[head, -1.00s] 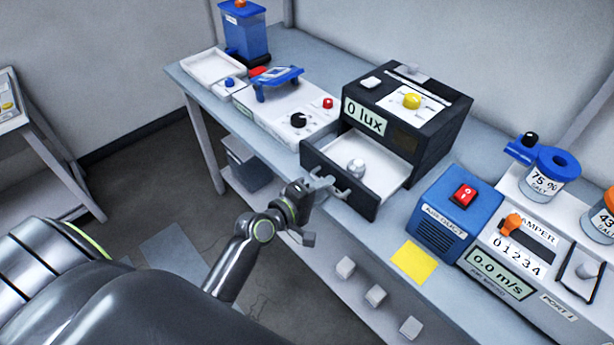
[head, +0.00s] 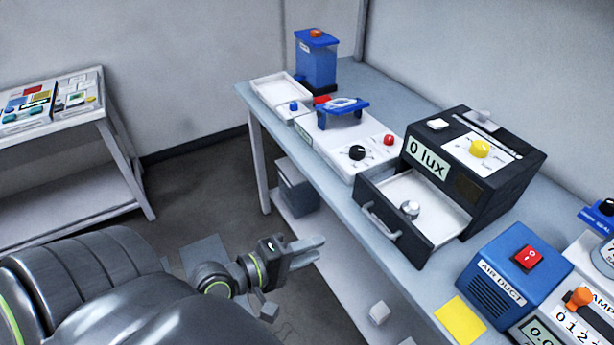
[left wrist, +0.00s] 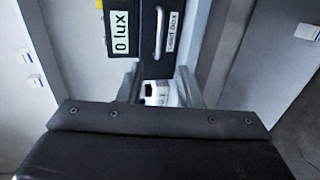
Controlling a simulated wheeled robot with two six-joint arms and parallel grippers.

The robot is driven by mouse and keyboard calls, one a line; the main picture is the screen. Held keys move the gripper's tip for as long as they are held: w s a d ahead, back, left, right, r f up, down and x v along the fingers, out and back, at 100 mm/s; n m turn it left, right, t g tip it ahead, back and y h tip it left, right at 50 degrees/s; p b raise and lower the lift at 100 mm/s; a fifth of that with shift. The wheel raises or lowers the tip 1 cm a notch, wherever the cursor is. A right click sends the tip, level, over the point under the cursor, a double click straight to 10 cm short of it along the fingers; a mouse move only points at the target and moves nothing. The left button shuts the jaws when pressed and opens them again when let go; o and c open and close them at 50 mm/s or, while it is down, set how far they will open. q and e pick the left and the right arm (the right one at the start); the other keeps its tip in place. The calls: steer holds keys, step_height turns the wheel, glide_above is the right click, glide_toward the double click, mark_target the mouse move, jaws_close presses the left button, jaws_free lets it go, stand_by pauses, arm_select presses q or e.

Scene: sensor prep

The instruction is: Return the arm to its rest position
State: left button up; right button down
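My left gripper (head: 308,248) is open and empty, in the air in front of the table, apart from the drawer handle (head: 382,222). Its two fingers, with a gap between them, also show in the left wrist view (left wrist: 160,88). The drawer (head: 437,203) of the black light box (head: 510,190) stands open with a small silver round piece (head: 410,209) in it. The light box reads 0 lux, and its front also shows in the left wrist view (left wrist: 143,12). My right gripper is in neither view.
The table carries a white panel with knobs (head: 345,150), a blue container (head: 316,62) and a blue air duct box (head: 512,268). A yellow square (head: 460,320) lies near its front edge. A side table (head: 110,115) stands at left. Open floor lies between the tables.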

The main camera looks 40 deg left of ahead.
arm_select(q)
steer(key=shift+s, duration=0.2)
stand_by(0.5)
steer(key=s+a+f+m+g+y, duration=0.1)
steer(key=a+f+g+y, duration=0.15)
steer(key=f, duration=0.75)
steer(key=s+a+f+m+g+y, duration=0.15)
steer(key=a+f, duration=0.25)
steer(key=f, duration=0.5)
steer(key=s+a+f+m+g+y, duration=0.1)
steer(key=a+f+m+y, duration=0.15)
steer(key=f, duration=0.75)
steer(key=s+d+f+m+g, duration=0.2)
steer(key=s+f+m+g, duration=0.2)
steer(key=s+f, duration=0.7)
steer(key=s+d+f+m+g, duration=0.2)
steer(key=s+f+m+g, duration=0.2)
steer(key=s+f, duration=0.7)
steer(key=shift+s+m, duration=0.3)
steer(key=shift+s, duration=0.5)
